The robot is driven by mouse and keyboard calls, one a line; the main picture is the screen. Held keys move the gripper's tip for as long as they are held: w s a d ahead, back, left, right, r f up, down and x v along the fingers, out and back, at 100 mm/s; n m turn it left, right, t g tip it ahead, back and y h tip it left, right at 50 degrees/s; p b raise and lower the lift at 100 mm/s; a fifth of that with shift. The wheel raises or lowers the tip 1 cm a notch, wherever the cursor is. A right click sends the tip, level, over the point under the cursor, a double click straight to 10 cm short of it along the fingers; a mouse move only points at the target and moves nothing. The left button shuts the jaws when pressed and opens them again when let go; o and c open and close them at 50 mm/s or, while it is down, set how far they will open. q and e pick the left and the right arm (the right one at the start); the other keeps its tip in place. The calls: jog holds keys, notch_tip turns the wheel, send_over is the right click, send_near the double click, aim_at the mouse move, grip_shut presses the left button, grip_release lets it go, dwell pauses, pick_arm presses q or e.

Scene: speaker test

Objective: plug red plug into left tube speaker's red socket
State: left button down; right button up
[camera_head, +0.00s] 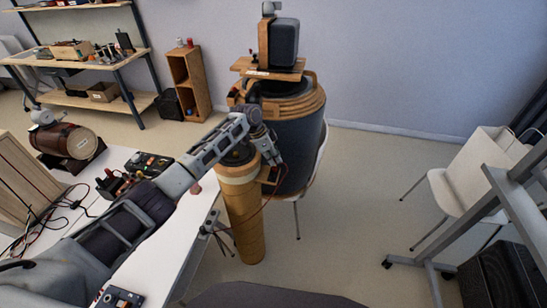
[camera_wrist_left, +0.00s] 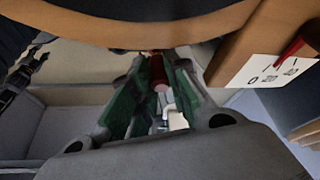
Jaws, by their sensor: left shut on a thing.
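The tan tube speaker (camera_head: 245,215) stands upright beside the white table in the head view. My left gripper (camera_head: 276,161) is at the right side of its top, in front of a dark barrel. In the wrist view my left gripper (camera_wrist_left: 157,66) is shut on the red plug (camera_wrist_left: 159,76), which lies between the green finger pads. A curved wooden rim passes just beyond the fingertips. A wooden box with a white label (camera_wrist_left: 262,71) is at the right, with a red part (camera_wrist_left: 290,48) on it. I cannot tell whether that part is the red socket.
The dark barrel (camera_head: 298,155) with a wooden rim stands close behind the tube. A thin red cable hangs near the tube. The white table (camera_head: 185,228) holds a wooden barrel (camera_head: 66,141) and devices. A white chair (camera_head: 465,175) stands right; open floor lies between.

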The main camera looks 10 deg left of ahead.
pick_arm(q)
jog(key=shift+f, duration=0.2)
dwell(0.5)
jog(key=shift+p, duration=0.75)
dwell(0.7)
jog(key=shift+f+b, duration=0.45)
jog(key=shift+f, duration=0.45)
dwell(1.1)
jog(key=c, duration=1.3)
grip_release()
jog(key=shift+r, duration=0.25)
jog(key=shift+r+p, duration=2.2)
jog(key=shift+r, duration=0.15)
jog(key=shift+r+p, duration=0.4)
jog(key=shift+r, duration=0.8)
